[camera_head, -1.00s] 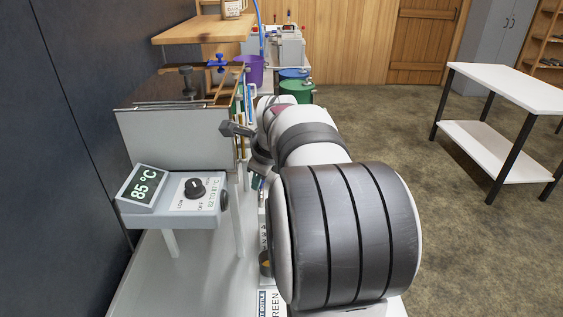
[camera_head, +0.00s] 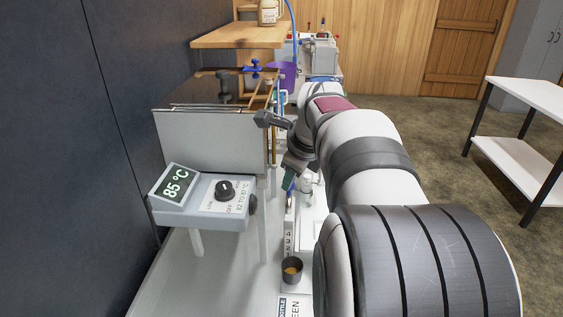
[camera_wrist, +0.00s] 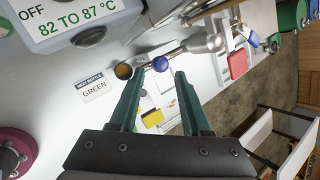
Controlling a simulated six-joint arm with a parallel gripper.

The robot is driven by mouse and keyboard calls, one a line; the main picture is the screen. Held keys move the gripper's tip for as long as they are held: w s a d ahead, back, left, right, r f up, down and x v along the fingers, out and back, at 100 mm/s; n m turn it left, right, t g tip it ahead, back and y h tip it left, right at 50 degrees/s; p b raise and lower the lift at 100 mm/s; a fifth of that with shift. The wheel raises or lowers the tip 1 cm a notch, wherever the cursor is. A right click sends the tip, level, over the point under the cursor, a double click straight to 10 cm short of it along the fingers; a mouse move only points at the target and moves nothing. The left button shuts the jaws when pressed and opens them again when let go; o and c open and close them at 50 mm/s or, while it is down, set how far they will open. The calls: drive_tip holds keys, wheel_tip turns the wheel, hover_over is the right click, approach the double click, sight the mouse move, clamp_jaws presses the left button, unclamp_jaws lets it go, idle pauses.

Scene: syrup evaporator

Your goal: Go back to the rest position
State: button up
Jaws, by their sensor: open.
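My gripper (camera_head: 289,182) hangs over the white bench beside the evaporator, pointing down, partly hidden by my own arm. In the wrist view my gripper (camera_wrist: 160,72) shows two green fingers spread apart with nothing held between them. Beyond the fingertips, lower down, lie a metal tool with a blue ball (camera_wrist: 160,63) and a small dark cup (camera_wrist: 123,71). The fingers look apart from both.
The evaporator (camera_head: 211,136) stands left of my arm, with a control box (camera_head: 205,203) reading 85 °C. A cup with amber content (camera_head: 291,270) stands on the bench near a "GREEN" label (camera_wrist: 95,88). A white side table (camera_head: 515,155) is at right; floor between is clear.

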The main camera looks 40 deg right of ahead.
drive_tip(key=shift+s+r, duration=0.1)
drive_tip(key=shift+r, duration=0.05)
drive_tip(key=s+a+n+g, duration=0.1)
drive_tip(key=s+a+n, duration=0.3)
drive_tip(key=a+n, duration=0.7)
drive_tip(key=s+a+f+n+g+y, duration=0.2)
drive_tip(key=s+a+f+n, duration=0.4)
drive_tip(key=s+a, duration=0.3)
drive_tip(key=s+a+f+n+g+y, duration=0.2)
drive_tip(key=s+a+f+n, duration=0.4)
drive_tip(key=s+a+n, duration=0.3)
drive_tip(key=shift+s+a+n+g+y, duration=0.35)
drive_tip(key=shift+s+a+g, duration=0.2)
drive_tip(key=shift+a, duration=0.5)
